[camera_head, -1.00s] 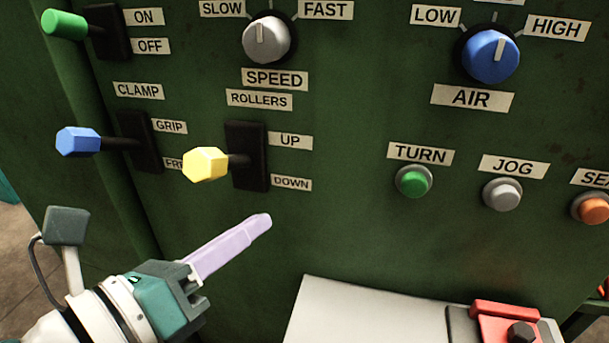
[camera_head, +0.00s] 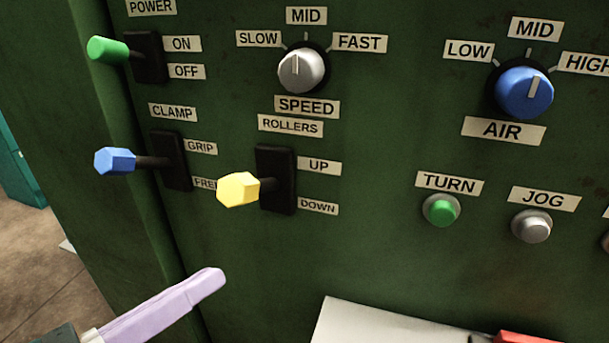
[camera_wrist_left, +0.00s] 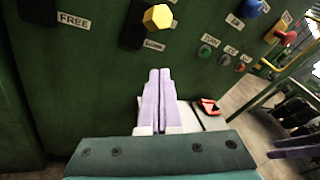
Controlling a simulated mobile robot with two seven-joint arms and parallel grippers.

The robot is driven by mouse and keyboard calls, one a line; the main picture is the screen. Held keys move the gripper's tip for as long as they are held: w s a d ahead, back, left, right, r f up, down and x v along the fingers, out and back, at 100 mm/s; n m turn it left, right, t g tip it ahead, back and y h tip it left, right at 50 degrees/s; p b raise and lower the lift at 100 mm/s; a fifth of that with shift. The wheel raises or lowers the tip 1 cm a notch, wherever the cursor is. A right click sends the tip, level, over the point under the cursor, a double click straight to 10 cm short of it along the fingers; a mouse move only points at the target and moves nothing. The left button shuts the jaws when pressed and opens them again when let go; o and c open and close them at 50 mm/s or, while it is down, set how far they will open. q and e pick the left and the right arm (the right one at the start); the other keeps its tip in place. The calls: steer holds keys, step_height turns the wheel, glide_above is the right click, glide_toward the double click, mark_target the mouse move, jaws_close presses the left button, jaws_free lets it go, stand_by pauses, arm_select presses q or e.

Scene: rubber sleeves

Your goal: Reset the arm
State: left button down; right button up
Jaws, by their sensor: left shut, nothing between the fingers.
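My left gripper (camera_head: 212,281) has pale purple fingers and shows at the lower left of the head view, in front of the green machine panel (camera_head: 400,260). In the left wrist view its two fingers (camera_wrist_left: 160,75) lie side by side, shut with nothing between them. The fingertips are below the yellow rollers lever (camera_head: 238,190) and the blue clamp lever (camera_head: 115,161), apart from both. The yellow lever also shows above the fingertips in the left wrist view (camera_wrist_left: 157,17). My right gripper does not show in the head view.
A green power lever (camera_head: 108,49), a grey speed knob (camera_head: 301,70) and a blue air knob (camera_head: 524,92) stick out of the panel. Green turn (camera_head: 441,209) and grey jog (camera_head: 531,226) buttons sit at right. A white surface (camera_head: 375,325) with a red part (camera_head: 525,338) is below.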

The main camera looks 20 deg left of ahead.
arm_select(q)
steer(key=a+r+n+g+y+p, duration=0.2)
steer(key=a+r+n+y+p, duration=0.25)
steer(key=r+n+p, duration=0.55)
steer(key=a+r+n+g+y+p, duration=0.2)
steer(key=a+r+n+y+p, duration=0.25)
steer(key=r+n+p, duration=0.65)
steer(key=s+d+r+n+g+h+p, duration=0.3)
steer(key=s+d+r+n+g+p, duration=0.45)
steer(key=s+r+n+p, duration=0.55)
step_height(320, 180, up, 32)
steer(key=w+a+m+p, duration=0.1)
steer(key=w+p, duration=0.1)
steer(key=p, duration=3.4)
steer(key=shift+f+m+p, duration=0.15)
steer(key=shift+m+p, duration=0.15)
steer(key=shift+p, duration=0.05)
